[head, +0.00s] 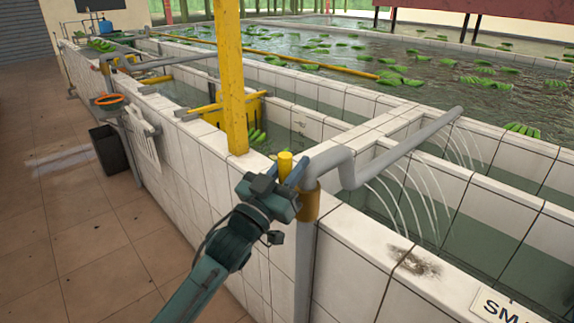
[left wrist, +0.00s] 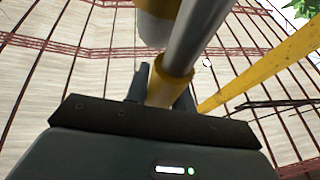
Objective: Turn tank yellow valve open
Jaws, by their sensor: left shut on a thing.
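The yellow valve (head: 285,163) is a short yellow cylinder beside the grey pipe (head: 335,158) at the tank wall. My left gripper (head: 287,181) is at it, with its fingers on either side, shut on it. A wider yellow collar (head: 308,206) sits on the upright pipe just right of the gripper. In the left wrist view, a yellow fitting (left wrist: 172,75) lies between the dark fingers, its lower part hidden by the gripper body. My right gripper is not in view.
A yellow post (head: 232,75) stands close behind the gripper. The white-tiled tank wall (head: 205,170) runs alongside. Water jets fall from the horizontal pipe (head: 425,132) into the tank. A dark bin (head: 108,150) stands at left.

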